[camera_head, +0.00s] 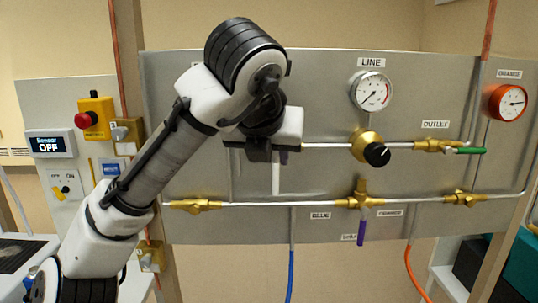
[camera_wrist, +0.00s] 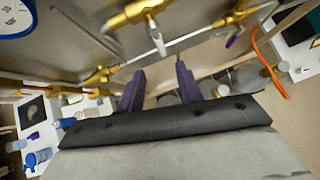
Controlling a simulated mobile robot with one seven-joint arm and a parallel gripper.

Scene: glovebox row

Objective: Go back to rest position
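My gripper (camera_head: 270,158) is in front of the left part of the grey panel (camera_head: 330,75), level with the upper pipe. In the wrist view its two dark purple fingers (camera_wrist: 159,70) stand apart with nothing held between them. A white lever handle (camera_head: 276,178) hangs down just below my gripper; its valve is hidden behind the gripper. The white handle also shows in the wrist view (camera_wrist: 156,38), beyond the fingertips. The frames do not clearly show how far the fingers are from it.
Right of my gripper are a brass regulator with a black knob (camera_head: 376,153), a LINE gauge (camera_head: 371,91) and a green-handled outlet valve (camera_head: 468,150). A purple handle (camera_head: 361,232) hangs below the lower pipe. At left is a box with a red button (camera_head: 83,120) and a display reading "Sensor OFF" (camera_head: 50,144).

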